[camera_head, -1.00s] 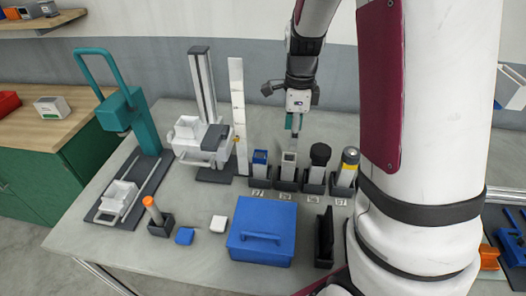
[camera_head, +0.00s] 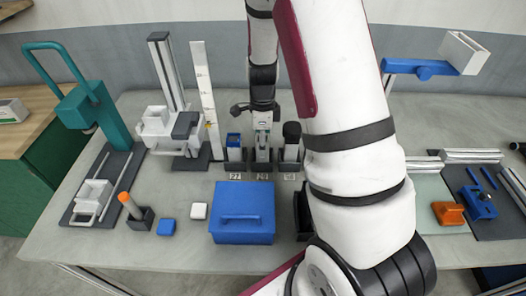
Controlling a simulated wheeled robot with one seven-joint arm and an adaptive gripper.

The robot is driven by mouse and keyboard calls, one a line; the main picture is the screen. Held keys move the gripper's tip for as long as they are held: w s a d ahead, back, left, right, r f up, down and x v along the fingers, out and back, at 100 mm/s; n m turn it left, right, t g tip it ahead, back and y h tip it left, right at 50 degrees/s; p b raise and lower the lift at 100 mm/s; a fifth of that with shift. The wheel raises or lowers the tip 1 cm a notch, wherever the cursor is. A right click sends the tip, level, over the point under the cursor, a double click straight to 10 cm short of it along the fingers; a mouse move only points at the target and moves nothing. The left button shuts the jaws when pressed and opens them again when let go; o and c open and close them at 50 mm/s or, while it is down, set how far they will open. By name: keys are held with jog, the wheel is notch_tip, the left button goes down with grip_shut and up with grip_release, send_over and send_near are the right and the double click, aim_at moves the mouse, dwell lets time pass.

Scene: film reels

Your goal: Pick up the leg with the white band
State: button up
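A row of upright legs stands in dark holders with number labels on the bench. The left leg (camera_head: 234,141) has a blue square top, and a leg with a black round top (camera_head: 291,131) stands at the right. Between them is the second leg's holder (camera_head: 262,167); its leg is mostly hidden by my gripper (camera_head: 262,143), which points down over it. I cannot tell whether the fingers touch or close on this leg. No white band can be made out clearly. The fourth leg, with a yellow and grey top earlier, is now hidden behind my arm.
A blue lidded box (camera_head: 243,229) sits in front of the row. A white upright ruler (camera_head: 207,100) and a grey column stand (camera_head: 168,75) are at left. An orange-topped rod (camera_head: 131,206) stands in a holder. My arm covers the bench right of the row.

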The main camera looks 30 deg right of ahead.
jog(key=shift+f, duration=1.2)
grip_shut()
jog(key=shift+r, duration=0.1)
